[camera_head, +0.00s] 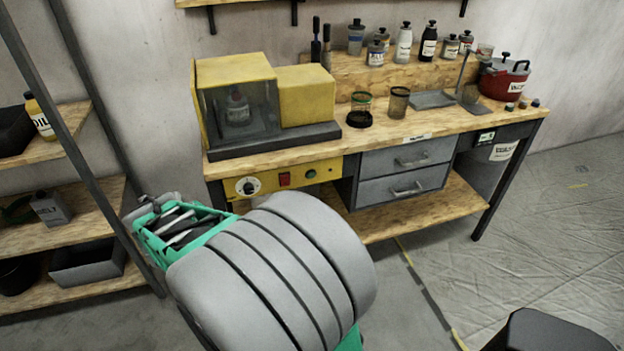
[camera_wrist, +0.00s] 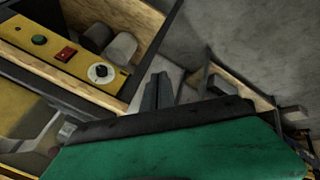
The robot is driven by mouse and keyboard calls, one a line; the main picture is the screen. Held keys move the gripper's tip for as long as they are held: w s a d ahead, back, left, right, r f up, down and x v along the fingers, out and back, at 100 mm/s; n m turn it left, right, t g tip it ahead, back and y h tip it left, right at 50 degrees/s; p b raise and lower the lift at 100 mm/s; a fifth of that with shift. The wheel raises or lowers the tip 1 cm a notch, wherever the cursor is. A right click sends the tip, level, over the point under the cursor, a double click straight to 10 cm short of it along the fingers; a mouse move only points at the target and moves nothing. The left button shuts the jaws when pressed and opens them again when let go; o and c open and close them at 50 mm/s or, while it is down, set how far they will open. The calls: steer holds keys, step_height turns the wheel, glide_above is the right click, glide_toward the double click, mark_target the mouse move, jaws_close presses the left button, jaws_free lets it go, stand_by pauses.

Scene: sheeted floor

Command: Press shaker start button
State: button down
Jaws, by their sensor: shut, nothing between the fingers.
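The yellow shaker (camera_head: 305,95) stands at the left of the wooden bench, with a jar (camera_head: 238,108) behind its clear front. A yellow control panel (camera_head: 265,184) below the bench top carries a dial (camera_head: 249,187), a red switch (camera_head: 284,179) and a round green button (camera_head: 310,173). In the wrist view, the green button (camera_wrist: 39,40) is upper left, beyond the red switch (camera_wrist: 66,54) and the white dial (camera_wrist: 101,72). My gripper (camera_wrist: 158,88) is shut and empty. Its fingers are right of the dial, apart from the button. In the head view, I cannot make out the fingertips.
The bench (camera_head: 440,118) holds jars, bottles and a red pot (camera_head: 505,80). Grey drawers (camera_head: 405,170) sit right of the panel. A shelf rack (camera_head: 62,150) stands close at the left. Open floor lies at right; a dark object (camera_head: 548,332) stands at the lower right.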

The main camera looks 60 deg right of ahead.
mark_target(311, 175)
steer(key=s+d+f+n+g+h+b, duration=0.1)
steer(key=s+d+f+h, duration=0.15)
steer(key=d, duration=0.65)
steer(key=s+d+f+g+h, duration=0.1)
steer(key=s+d+f+h, duration=0.15)
steer(key=d, duration=0.65)
steer(key=s+d+f+n+g+h+b, duration=0.1)
steer(key=s+d+f+n+h, duration=0.1)
steer(key=s+d, duration=0.4)
steer(key=s+d+f+n+g+h+b, duration=0.1)
steer(key=s+d+n+h, duration=0.2)
steer(key=s+d, duration=0.3)
steer(key=shift+s+d+f+n, duration=0.25)
steer(key=shift+d+f+n, duration=0.15)
steer(key=shift+n, duration=0.1)
steer(key=w+d+b, duration=0.3)
steer(key=w+d, duration=0.3)
steer(key=shift+w, duration=0.15)
steer(key=shift+d, duration=0.15)
steer(key=shift+w+d, duration=0.25)
steer(key=shift+w, duration=0.05)
